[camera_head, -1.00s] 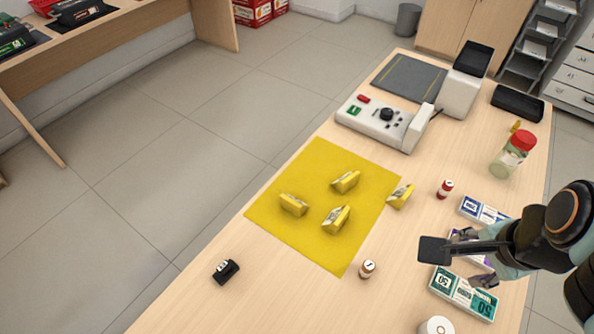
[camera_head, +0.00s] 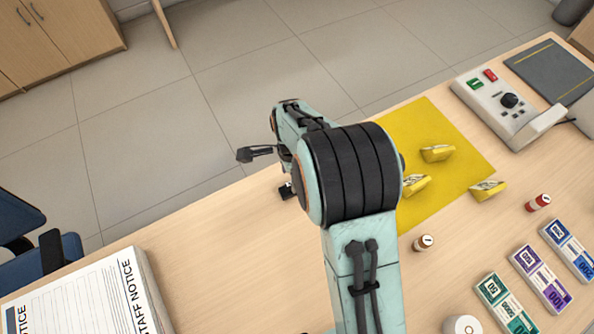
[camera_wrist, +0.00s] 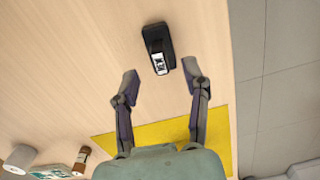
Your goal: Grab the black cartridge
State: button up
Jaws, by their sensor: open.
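The black cartridge (camera_wrist: 157,47) lies on the wooden counter in the wrist view, with a white label on its side. My gripper (camera_wrist: 160,82) is open, its two fingers apart, and the cartridge sits just past the fingertips and between their lines. Nothing is held. In the head view, the cartridge (camera_head: 286,190) is mostly hidden behind my arm, near the counter's far edge. A part of my gripper (camera_head: 257,153) shows above it to the left.
A yellow mat (camera_head: 433,131) with several yellow-banded bundles lies right of my arm. Coin rolls (camera_head: 424,243) and note stacks (camera_head: 505,305) are at the right. A staff notice stack (camera_head: 85,297) stands front left. The counter between is clear.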

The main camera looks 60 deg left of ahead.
jog(key=shift+f, duration=1.85)
grip_shut()
